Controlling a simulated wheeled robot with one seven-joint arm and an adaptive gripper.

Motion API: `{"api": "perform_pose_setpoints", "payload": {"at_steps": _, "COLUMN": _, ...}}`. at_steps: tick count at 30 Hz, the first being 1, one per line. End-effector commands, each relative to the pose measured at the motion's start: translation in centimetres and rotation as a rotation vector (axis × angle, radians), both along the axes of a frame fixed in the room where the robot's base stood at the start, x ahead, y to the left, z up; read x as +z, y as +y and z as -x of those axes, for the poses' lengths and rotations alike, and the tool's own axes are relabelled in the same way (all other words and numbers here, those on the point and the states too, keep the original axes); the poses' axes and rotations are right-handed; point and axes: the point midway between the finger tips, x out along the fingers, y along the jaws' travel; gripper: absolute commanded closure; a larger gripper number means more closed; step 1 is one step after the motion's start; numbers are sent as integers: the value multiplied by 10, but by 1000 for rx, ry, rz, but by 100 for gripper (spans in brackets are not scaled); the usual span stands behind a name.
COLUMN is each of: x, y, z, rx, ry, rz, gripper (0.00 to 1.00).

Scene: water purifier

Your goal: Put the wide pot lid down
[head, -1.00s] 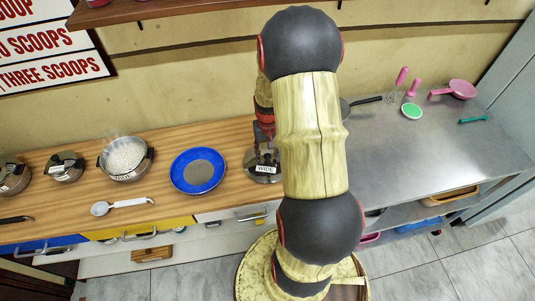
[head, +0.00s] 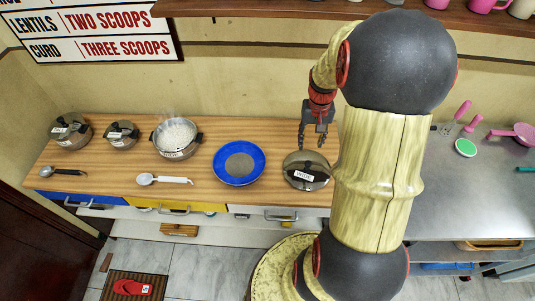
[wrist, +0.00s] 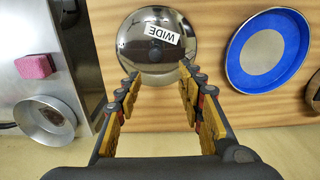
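The wide pot lid (head: 306,171) is a shiny metal dome with a white "WIDE" label. It rests on the wooden counter at its right end, to the right of the blue plate. In the wrist view the lid (wrist: 157,38) lies ahead of my fingers, label facing up. My gripper (head: 314,138) hangs above the counter behind the lid. In the wrist view my gripper (wrist: 157,78) has its two fingers spread apart, with nothing held between them. Whether a fingertip touches the lid is unclear.
The blue plate (head: 239,162) lies left of the lid. An open pot of rice (head: 176,137) stands further left, with lidded pots (head: 122,134) beyond it. A white-handled ladle (head: 163,180) lies in front. The metal counter (head: 448,195) is to the right; the wall is close behind.

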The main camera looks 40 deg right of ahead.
Motion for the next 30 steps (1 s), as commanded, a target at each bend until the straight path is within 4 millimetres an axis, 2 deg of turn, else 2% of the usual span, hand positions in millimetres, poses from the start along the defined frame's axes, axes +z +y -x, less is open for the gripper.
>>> {"api": "perform_pose_setpoints", "payload": {"at_steps": 4, "x": 49, "y": 44, "z": -18, "rx": 99, "ry": -57, "rz": 46, "gripper": 62}}
{"api": "perform_pose_setpoints", "payload": {"at_steps": 8, "x": 101, "y": 103, "z": -24, "rx": 219, "ry": -131, "rz": 89, "gripper": 62}}
{"api": "perform_pose_setpoints", "payload": {"at_steps": 11, "x": 135, "y": 149, "z": -18, "rx": 310, "ry": -190, "rz": 116, "gripper": 62}}
{"api": "perform_pose_setpoints", "payload": {"at_steps": 15, "x": 172, "y": 208, "z": 3, "rx": 437, "ry": -280, "rz": 144, "gripper": 62}}
{"api": "perform_pose_setpoints", "payload": {"at_steps": 18, "x": 191, "y": 243, "z": 23, "rx": 522, "ry": -343, "rz": 156, "gripper": 62}}
{"api": "perform_pose_setpoints", "payload": {"at_steps": 21, "x": 202, "y": 269, "z": 43, "rx": 588, "ry": -394, "rz": 161, "gripper": 62}}
{"api": "perform_pose_setpoints", "payload": {"at_steps": 25, "x": 208, "y": 287, "z": 60, "rx": 643, "ry": -439, "rz": 162, "gripper": 62}}
{"api": "perform_pose_setpoints", "payload": {"at_steps": 30, "x": 210, "y": 294, "z": 68, "rx": 667, "ry": -458, "rz": 161, "gripper": 62}}
